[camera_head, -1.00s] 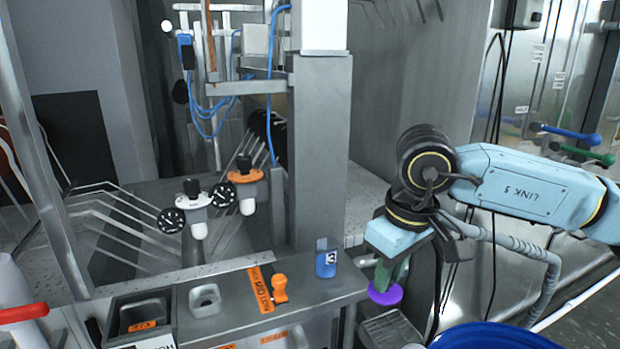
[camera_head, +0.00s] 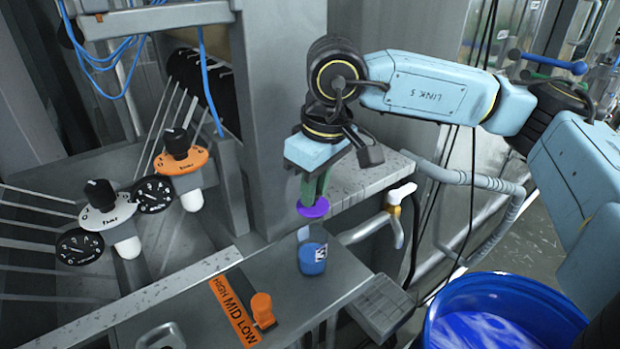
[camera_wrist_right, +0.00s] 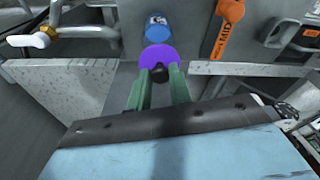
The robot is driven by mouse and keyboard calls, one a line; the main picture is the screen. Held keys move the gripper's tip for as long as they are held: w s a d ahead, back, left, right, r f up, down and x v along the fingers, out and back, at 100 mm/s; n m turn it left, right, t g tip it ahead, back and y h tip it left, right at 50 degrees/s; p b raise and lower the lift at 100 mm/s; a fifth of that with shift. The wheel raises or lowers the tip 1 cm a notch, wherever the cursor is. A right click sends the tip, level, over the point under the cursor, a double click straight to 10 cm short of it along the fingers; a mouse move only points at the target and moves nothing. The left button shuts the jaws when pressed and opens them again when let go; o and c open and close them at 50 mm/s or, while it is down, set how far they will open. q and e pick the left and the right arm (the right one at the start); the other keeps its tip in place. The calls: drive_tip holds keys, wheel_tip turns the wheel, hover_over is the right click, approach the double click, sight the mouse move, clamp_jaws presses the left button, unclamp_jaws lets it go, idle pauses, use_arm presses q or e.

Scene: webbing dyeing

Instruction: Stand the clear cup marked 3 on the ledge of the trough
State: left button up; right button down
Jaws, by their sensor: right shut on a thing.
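A clear cup (camera_head: 313,257) with blue liquid and a white label stands upright on the grey bench top; the label's mark is too small to read surely. It also shows in the wrist view (camera_wrist_right: 172,27). My right gripper (camera_head: 316,188) points down behind the cup, its green fingers shut on a purple disc (camera_head: 313,208) with a black middle part (camera_wrist_right: 160,73). The disc appears above and apart from the cup. A trough (camera_head: 50,230) with metal rods lies at the left, with a pale speckled ledge (camera_head: 190,287) along its front. My left gripper is not in view.
An orange knob (camera_head: 262,308) and a HIGH MID LOW label (camera_head: 233,312) are left of the cup. A grey post (camera_head: 270,110) stands behind. A speckled shelf (camera_head: 370,182), a tap (camera_head: 400,195) and a blue tub (camera_head: 460,300) are at the right.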

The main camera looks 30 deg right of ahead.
sight(314, 207)
drive_tip(key=shift+f, duration=0.45)
wheel_tip(314, 207, down, 4)
drive_tip(key=b, duration=0.2)
drive_tip(key=shift+w+r+b, duration=0.1)
drive_tip(key=shift+r+b, duration=0.15)
drive_tip(key=shift+b, duration=0.05)
drive_tip(key=shift+f+b, duration=0.6)
drive_tip(key=shift+b, duration=0.5)
idle(0.6)
drive_tip(key=shift+f+b, duration=0.15)
drive_tip(key=shift+b, duration=0.55)
idle(0.8)
idle(0.3)
drive_tip(key=c, duration=1.2)
unclamp_jaws()
drive_tip(key=shift+o, duration=0.3)
